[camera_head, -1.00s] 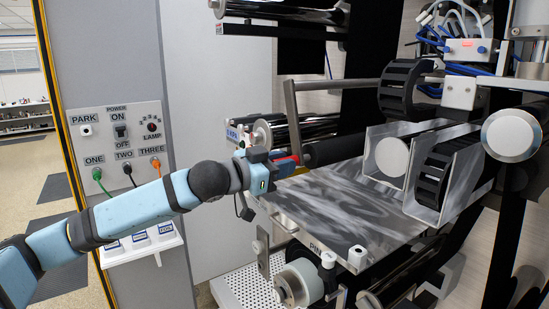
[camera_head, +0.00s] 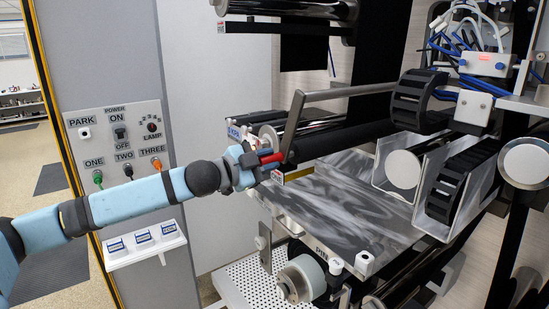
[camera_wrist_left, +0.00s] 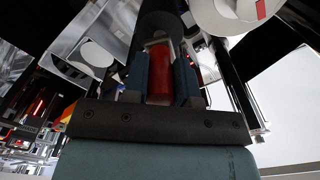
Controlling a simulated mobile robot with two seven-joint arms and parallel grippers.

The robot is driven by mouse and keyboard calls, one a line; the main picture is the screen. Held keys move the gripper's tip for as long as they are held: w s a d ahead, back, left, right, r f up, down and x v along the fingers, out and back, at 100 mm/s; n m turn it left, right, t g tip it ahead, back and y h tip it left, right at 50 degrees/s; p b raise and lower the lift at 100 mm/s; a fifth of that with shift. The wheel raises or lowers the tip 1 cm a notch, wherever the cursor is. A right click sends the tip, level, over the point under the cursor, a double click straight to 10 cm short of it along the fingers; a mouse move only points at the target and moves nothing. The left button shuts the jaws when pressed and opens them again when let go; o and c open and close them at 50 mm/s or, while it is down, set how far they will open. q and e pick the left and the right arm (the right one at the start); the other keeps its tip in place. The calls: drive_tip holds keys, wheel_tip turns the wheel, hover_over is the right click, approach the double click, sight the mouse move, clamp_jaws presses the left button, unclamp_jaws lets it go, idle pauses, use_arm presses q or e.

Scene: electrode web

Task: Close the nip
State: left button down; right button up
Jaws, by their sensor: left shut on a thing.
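The nip lever (camera_head: 292,125) is a grey metal arm with a bar at its top and a red handle (camera_head: 269,157) at its lower end. It leans, its top to the right of its foot. A long black roller (camera_head: 350,136) runs beside it. My left gripper (camera_head: 259,164) is shut on the red handle. In the left wrist view the red handle (camera_wrist_left: 159,80) sits between the two blue fingers of the left gripper (camera_wrist_left: 160,88). Whether the roller touches another roller is hidden. My right gripper is not in view.
A shiny metal plate (camera_head: 345,208) lies below and right of the gripper. A switch panel (camera_head: 122,143) with coloured plugs and a small shelf (camera_head: 146,241) are on the grey wall at left. Black cable-chain parts (camera_head: 462,180) and brackets crowd the right.

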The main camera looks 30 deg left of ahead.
use_arm(q)
drive_tip(key=shift+w+a+r+p, duration=0.25)
drive_tip(key=shift+a+r+p, duration=0.15)
drive_tip(key=shift+a, duration=0.2)
drive_tip(key=shift+w+a+r+p, duration=0.25)
drive_tip(key=shift+a+p, duration=0.1)
drive_tip(key=shift+a, duration=0.2)
drive_tip(key=shift+r, duration=0.1)
drive_tip(key=c, duration=0.9)
unclamp_jaws()
